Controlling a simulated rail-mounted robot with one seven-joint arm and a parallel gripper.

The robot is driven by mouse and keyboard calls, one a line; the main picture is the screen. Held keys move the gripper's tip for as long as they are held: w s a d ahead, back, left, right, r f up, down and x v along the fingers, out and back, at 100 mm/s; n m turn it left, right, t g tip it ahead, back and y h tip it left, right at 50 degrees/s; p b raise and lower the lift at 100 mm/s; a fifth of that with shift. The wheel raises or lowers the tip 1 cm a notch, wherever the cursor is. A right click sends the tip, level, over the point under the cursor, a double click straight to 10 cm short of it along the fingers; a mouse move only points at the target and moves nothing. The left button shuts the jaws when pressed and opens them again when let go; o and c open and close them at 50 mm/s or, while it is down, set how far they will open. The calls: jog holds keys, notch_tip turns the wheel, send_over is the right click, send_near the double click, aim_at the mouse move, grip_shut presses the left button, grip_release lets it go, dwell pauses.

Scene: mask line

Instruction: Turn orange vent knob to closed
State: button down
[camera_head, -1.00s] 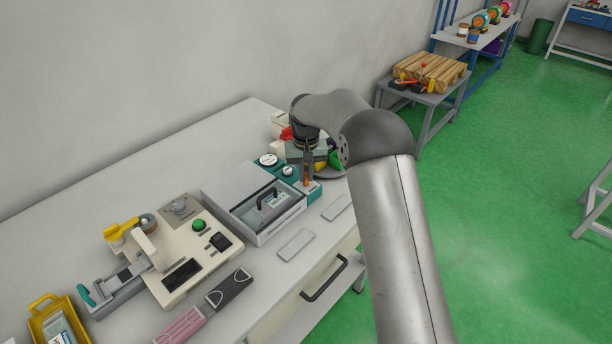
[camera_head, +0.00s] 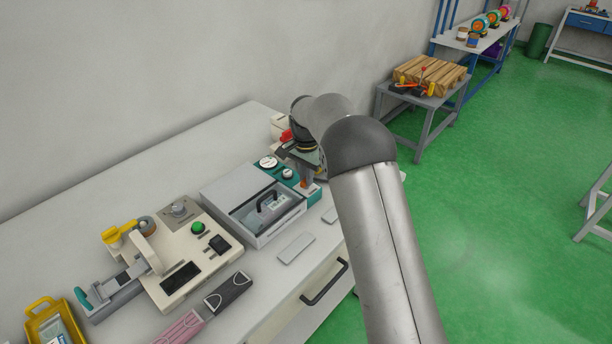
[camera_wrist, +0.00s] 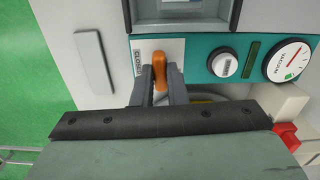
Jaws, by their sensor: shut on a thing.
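The orange vent knob (camera_wrist: 160,72) sits on a white plate of the teal panel (camera_wrist: 194,58) in the wrist view. Its handle is long and narrow, and points mostly up in that picture with a slight tilt. A label reading "CLOSED" (camera_wrist: 139,64) is just left of it. My gripper (camera_wrist: 161,85) is shut on the knob, one finger on each side. The knob's lower end is partly hidden between the fingers. In the head view my gripper (camera_head: 308,180) is at the right end of the teal panel, and the knob is hard to make out there.
A vacuum gauge (camera_wrist: 289,61) and a white round dial (camera_wrist: 224,64) are on the panel, right of the knob. A red part (camera_wrist: 287,134) is near the gripper's right side. A grey-lidded box (camera_head: 254,205) stands beside the panel. A flat grey plate (camera_head: 296,248) lies on the bench.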

jog(key=shift+r+m, duration=0.1)
jog(key=shift+m, duration=0.3)
jog(key=c, duration=1.4)
grip_release()
jog(key=shift+c, duration=0.2)
notch_tip(320, 180, up, 17)
jog(key=shift+r, duration=0.2)
